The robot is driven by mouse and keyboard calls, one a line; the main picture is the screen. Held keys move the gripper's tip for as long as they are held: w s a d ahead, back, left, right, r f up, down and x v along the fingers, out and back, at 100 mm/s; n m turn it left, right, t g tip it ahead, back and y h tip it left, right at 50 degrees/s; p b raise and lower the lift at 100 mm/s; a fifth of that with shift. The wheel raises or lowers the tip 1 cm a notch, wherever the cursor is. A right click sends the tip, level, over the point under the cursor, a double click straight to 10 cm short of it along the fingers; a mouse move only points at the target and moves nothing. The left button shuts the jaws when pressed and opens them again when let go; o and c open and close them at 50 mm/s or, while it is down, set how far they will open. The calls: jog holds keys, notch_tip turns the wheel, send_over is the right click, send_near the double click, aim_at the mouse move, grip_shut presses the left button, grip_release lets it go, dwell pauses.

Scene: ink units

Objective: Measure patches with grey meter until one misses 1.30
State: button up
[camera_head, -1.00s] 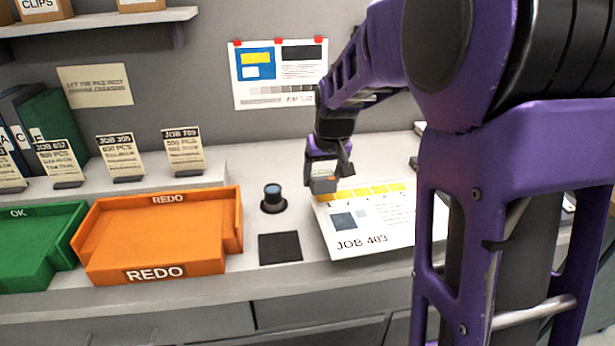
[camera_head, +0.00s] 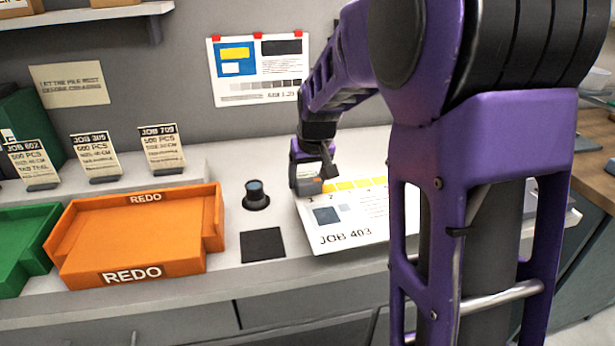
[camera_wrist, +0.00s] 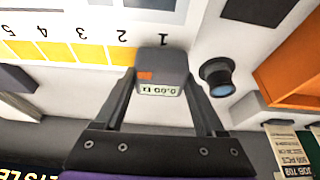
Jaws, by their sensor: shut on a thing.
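My gripper (camera_head: 308,178) is shut on the grey meter (camera_wrist: 160,75), which has an orange mark and a small display. The display is upside down in the wrist view and seems to read 0.00. The meter is at the left end of the yellow patch row on the JOB 403 sheet (camera_head: 350,235), beside the number 1, and hides the first patch. Further yellow patches (camera_wrist: 90,54) show uncovered beside numbers 2 to 5. I cannot tell whether the meter touches the paper.
A dark loupe-like cylinder (camera_head: 256,195) and a black square pad (camera_head: 262,245) are left of the sheet. An orange REDO tray (camera_head: 140,275) and a green tray (camera_head: 25,250) stand further left. Job cards (camera_head: 95,157) and a wall chart (camera_head: 260,70) are behind.

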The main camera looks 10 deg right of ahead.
jog(key=shift+f, duration=0.3)
dwell(0.6)
jog(key=shift+r, duration=0.15)
dwell(0.4)
jog(key=shift+r+p, duration=0.9)
jog(key=shift+r, duration=0.5)
